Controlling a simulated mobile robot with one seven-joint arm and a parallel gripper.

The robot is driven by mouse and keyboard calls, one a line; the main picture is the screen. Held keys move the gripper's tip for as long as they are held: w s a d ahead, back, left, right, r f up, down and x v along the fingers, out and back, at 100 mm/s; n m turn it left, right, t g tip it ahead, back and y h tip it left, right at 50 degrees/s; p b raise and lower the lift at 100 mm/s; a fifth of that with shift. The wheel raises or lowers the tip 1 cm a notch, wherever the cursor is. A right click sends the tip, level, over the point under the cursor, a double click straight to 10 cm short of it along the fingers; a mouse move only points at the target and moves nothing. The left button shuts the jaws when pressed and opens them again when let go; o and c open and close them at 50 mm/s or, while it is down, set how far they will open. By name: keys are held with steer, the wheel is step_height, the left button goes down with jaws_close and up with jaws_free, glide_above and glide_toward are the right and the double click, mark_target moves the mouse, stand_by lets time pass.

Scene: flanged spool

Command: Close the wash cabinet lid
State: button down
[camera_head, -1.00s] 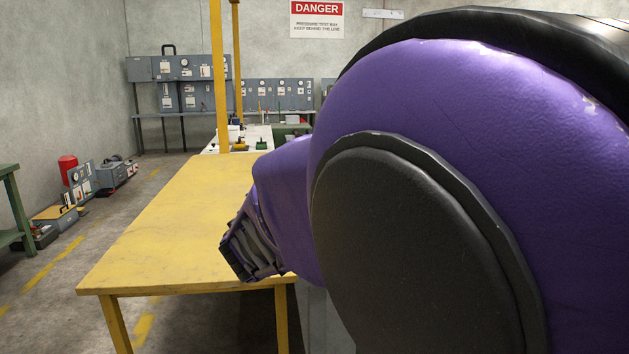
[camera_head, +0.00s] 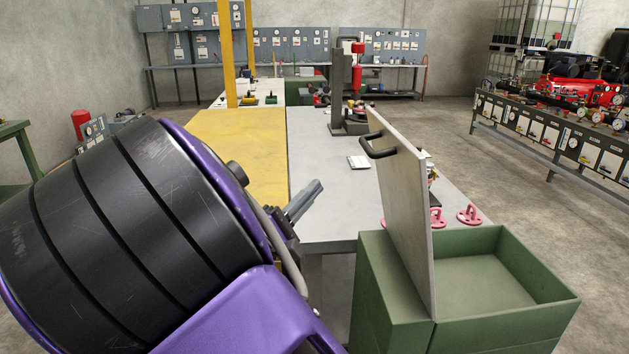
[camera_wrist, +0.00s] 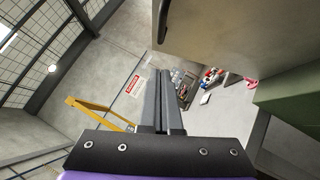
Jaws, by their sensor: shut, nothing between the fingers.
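The wash cabinet is a green open-topped box (camera_head: 537,266) at the lower right of the head view. Its grey lid (camera_head: 405,185) stands raised and nearly upright, with a dark bar handle (camera_head: 378,140) near its top on the left face. My gripper (camera_head: 318,187) is left of the lid, apart from it, over the front of the grey table. In the wrist view the two fingers (camera_wrist: 166,76) are together with nothing between them. The lid (camera_wrist: 230,35) fills the upper right there, with the handle (camera_wrist: 163,20) just above the fingertips and the green cabinet (camera_wrist: 288,98) at right.
A grey table (camera_head: 330,220) adjoins the cabinet and a yellow table (camera_head: 240,135) lies left of it. Pink suction cups (camera_head: 469,214) and a drill press (camera_head: 345,95) stand on the grey table. A bench with gauges (camera_head: 545,135) stands at right beyond open floor.

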steer(key=w+d+r, duration=0.4)
steer(key=w+d, duration=0.1)
steer(key=d, duration=0.4)
steer(key=shift+w+p, duration=0.25)
steer(key=shift+p, duration=0.05)
steer(key=shift+r, duration=0.15)
